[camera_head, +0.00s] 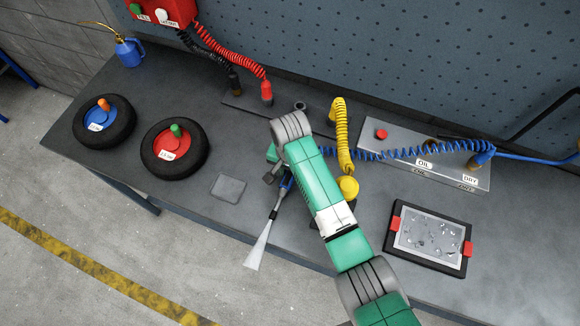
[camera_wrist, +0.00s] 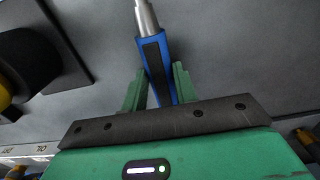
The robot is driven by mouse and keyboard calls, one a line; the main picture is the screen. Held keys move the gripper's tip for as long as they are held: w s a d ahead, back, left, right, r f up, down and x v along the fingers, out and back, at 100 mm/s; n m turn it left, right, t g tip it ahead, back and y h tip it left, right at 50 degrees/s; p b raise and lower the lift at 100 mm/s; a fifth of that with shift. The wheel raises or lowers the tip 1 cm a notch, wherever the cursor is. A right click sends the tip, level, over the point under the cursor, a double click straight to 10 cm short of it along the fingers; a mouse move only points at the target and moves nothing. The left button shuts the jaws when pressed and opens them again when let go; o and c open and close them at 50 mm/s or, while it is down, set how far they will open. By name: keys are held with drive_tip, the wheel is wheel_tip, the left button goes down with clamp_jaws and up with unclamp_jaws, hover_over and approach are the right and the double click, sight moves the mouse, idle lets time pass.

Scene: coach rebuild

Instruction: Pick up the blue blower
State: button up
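The blue blower (camera_wrist: 146,58) has a blue body with a black panel and a silver nozzle. In the wrist view it lies between the two green fingers of my gripper (camera_wrist: 160,88), which appear to press on its sides. In the head view the blower (camera_head: 286,183) shows under my arm, with a pale cone (camera_head: 257,248) fanning from its nozzle towards the bench's front edge. A blue coiled hose (camera_head: 400,155) runs from behind my arm to the right. My gripper is mostly hidden by the arm in the head view. Height above the bench is unclear.
A yellow coiled hose (camera_head: 342,135) hangs close to my arm. A grey plate (camera_head: 229,188) lies left of the blower. Two black wheels (camera_head: 152,160) lie further left. A framed tray (camera_head: 394,248) and a labelled grey box (camera_head: 400,175) lie to the right.

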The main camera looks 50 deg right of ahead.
drive_tip(key=shift+c, duration=0.9)
drive_tip(key=shift+r+b, duration=0.2)
drive_tip(key=shift+b, duration=0.15)
wheel_tip(320, 180, up, 10)
drive_tip(key=p, duration=0.2)
